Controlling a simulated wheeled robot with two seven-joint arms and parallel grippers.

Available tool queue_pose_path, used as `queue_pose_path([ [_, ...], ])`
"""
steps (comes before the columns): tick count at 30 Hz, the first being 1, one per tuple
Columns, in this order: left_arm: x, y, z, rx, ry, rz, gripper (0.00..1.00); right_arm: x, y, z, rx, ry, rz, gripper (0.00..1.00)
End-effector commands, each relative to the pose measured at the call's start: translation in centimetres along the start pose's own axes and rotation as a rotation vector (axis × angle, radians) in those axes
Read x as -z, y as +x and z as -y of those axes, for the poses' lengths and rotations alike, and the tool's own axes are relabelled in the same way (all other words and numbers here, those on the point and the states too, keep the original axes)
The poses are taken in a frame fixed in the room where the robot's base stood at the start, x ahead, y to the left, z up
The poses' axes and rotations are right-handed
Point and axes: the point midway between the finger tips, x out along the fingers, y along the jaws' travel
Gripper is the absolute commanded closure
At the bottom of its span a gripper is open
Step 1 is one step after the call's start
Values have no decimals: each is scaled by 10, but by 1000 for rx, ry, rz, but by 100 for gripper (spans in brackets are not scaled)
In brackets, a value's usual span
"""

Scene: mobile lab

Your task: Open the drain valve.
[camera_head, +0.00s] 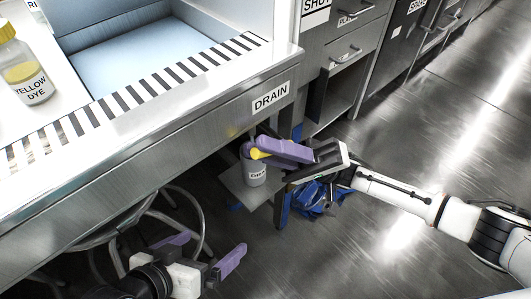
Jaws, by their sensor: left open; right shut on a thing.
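The drain valve's yellow handle (259,154) shows below the bench front, under the DRAIN label (271,97). My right gripper (265,150), with purple fingers, reaches in from the right and is shut on the handle. The fingers hide most of the handle and the valve body. A grey beaker (254,176) with a partly hidden label stands upright just below the handle, on a small shelf (238,187). My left gripper (207,250) is open and empty at the lower left, below the bench front and apart from the valve.
A YELLOW DYE bottle (29,88) with a yellow cap stands on the bench, left of the hood opening with its striped edge (150,90). A round metal stool frame (143,215) is near my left gripper. A blue object (318,200) lies under my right gripper. Drawers (345,50) stand behind.

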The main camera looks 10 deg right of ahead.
Motion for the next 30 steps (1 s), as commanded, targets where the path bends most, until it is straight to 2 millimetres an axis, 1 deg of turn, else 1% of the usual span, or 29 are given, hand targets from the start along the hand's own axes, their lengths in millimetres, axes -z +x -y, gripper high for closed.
queue_pose_path([
  [9, 4, -2, -4, -12, -5, -19, 0, 4, 0, 5, 76, 30, -58, 100],
  [22, 3, -2, -4, -14, -6, -18, 0, 4, 0, 6, 83, 34, -63, 100],
  [23, 3, -1, -4, -14, -6, -18, 0, 4, 0, 6, 83, 34, -63, 84],
  [24, 3, -1, -4, -14, -6, -18, 0, 4, 0, 5, 83, 34, -63, 77],
  [26, 2, -1, -4, -14, -6, -17, 0, 4, 0, 5, 83, 34, -63, 67],
  [30, 2, -1, -4, -14, -6, -16, 0, 4, 1, 5, 82, 34, -62, 67],
])
